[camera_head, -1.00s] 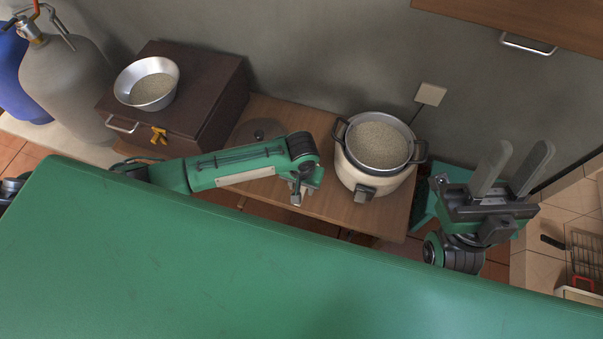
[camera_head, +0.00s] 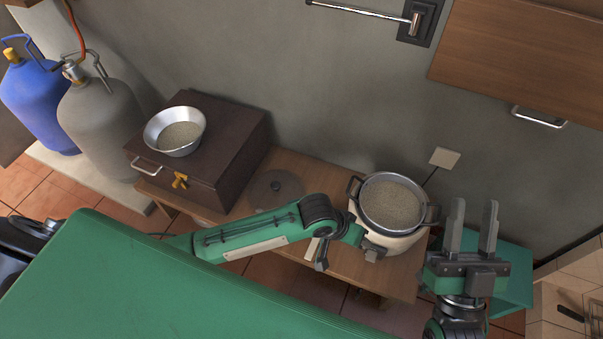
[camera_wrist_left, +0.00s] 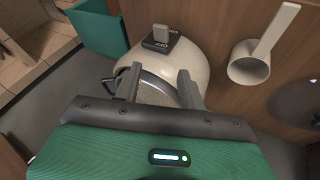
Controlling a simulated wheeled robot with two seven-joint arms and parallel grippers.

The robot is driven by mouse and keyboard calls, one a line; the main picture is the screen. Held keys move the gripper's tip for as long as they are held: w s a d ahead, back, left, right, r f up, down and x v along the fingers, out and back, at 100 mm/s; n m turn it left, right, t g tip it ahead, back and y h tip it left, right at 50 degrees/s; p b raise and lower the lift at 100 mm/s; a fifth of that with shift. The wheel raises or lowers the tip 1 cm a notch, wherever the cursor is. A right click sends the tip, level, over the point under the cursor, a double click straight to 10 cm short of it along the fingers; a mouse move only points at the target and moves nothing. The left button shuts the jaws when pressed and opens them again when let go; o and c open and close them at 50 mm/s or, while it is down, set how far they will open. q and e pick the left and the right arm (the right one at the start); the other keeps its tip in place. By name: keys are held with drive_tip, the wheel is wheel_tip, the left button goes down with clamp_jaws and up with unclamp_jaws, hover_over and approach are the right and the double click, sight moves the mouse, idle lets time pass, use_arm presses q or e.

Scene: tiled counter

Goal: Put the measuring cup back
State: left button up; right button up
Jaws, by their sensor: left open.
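The measuring cup (camera_wrist_left: 250,65) is a pale cup with a long straight handle. In the left wrist view it rests on the wooden table, to the right of the rice cooker and apart from my fingers. In the head view my left arm largely hides its area. The white rice cooker (camera_head: 392,242) holds a metal pot of grain (camera_head: 391,204). My right gripper (camera_head: 472,226) is open and empty, pointing up, right of the cooker.
A metal bowl of grain (camera_head: 164,147) sits on a brown box (camera_head: 240,143) with a yellow tap. A round dark lid (camera_head: 290,187) lies on the table between box and cooker. Gas cylinders (camera_head: 100,118) stand left. A wall cabinet (camera_head: 530,60) hangs upper right.

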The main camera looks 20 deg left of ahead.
use_arm(q)
drive_tip(key=d+r+t+h, duration=0.3)
drive_tip(key=r+t+h, duration=0.4)
drive_tip(key=r, duration=0.8)
drive_tip(key=s+a+r+t+y, duration=0.2)
drive_tip(key=s+a+r+t, duration=0.1)
drive_tip(key=a+r+t, duration=0.4)
drive_tip(key=s+a+r+t+y, duration=0.3)
drive_tip(key=a+r+t, duration=0.5)
drive_tip(key=r, duration=0.3)
drive_tip(key=shift+s+a+r, duration=0.15)
drive_tip(key=shift+s+r, duration=0.2)
drive_tip(key=shift+s, duration=0.4)
